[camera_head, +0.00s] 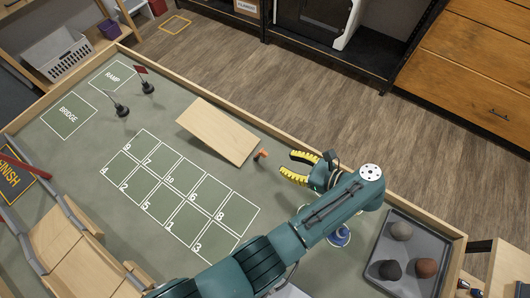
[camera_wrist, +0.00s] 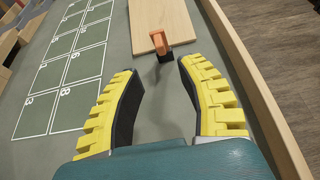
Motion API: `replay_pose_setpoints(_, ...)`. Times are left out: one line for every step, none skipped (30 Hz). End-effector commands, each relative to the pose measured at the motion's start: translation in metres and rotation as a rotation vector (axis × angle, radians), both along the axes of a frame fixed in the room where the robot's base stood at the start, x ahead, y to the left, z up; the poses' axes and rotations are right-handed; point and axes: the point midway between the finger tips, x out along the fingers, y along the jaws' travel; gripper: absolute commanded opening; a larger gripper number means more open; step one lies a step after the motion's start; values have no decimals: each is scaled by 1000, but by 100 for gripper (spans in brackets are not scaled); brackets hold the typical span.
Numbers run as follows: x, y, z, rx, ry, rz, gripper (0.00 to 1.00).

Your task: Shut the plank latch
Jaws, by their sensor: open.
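The plank (camera_head: 218,131) is a flat light-wood board on the green tabletop. The plank latch (camera_head: 261,154) is a small orange piece at the plank's right end. In the wrist view the latch (camera_wrist: 160,41) shows orange with a dark part beside it, at the near end of the plank (camera_wrist: 163,16); whether it is shut is too small to tell. My gripper (camera_head: 291,165) is open and empty, just right of the latch. In the wrist view its yellow-padded fingers (camera_wrist: 157,70) point at the latch, which lies slightly beyond the fingertips, apart from them.
A wooden border (camera_wrist: 245,68) runs along the table edge, close to my gripper's right side. A numbered grid (camera_head: 180,190) lies left of the plank. A grey tray (camera_head: 377,283) with rocks sits at right. Two dark-based posts (camera_head: 121,109) stand beyond the plank.

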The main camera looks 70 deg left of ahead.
Motion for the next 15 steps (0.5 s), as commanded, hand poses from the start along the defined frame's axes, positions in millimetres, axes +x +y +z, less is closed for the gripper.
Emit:
replay_pose_setpoints(-10, 10, -3, -1, 5, 7, 39)
replay_pose_setpoints(-14, 15, -5, -1, 5, 6, 39)
replay_pose_setpoints(-19, 22, -9, -1, 5, 6, 39)
replay_pose_setpoints(-23, 28, -12, -2, 4, 6, 39)
replay_pose_setpoints(-27, 33, -14, -1, 3, 6, 39)
replay_pose_setpoints(-32, 40, -18, -1, 3, 5, 39)
replay_pose_setpoints(-36, 44, -21, -2, 4, 5, 39)
replay_pose_setpoints(-39, 49, -23, -2, 4, 5, 39)
replay_pose_setpoints(-43, 54, -26, -2, 4, 5, 39)
replay_pose_setpoints(-45, 58, -28, -1, 3, 4, 39)
replay_pose_setpoints(-47, 61, -30, -1, 3, 3, 39)
replay_pose_setpoints(-50, 64, -31, -1, 3, 3, 39)
replay_pose_setpoints(-51, 66, -33, 0, 2, 2, 39)
replay_pose_setpoints(-53, 68, -34, 0, 2, 1, 39)
replay_pose_setpoints(-54, 70, -34, -1, 1, 1, 39)
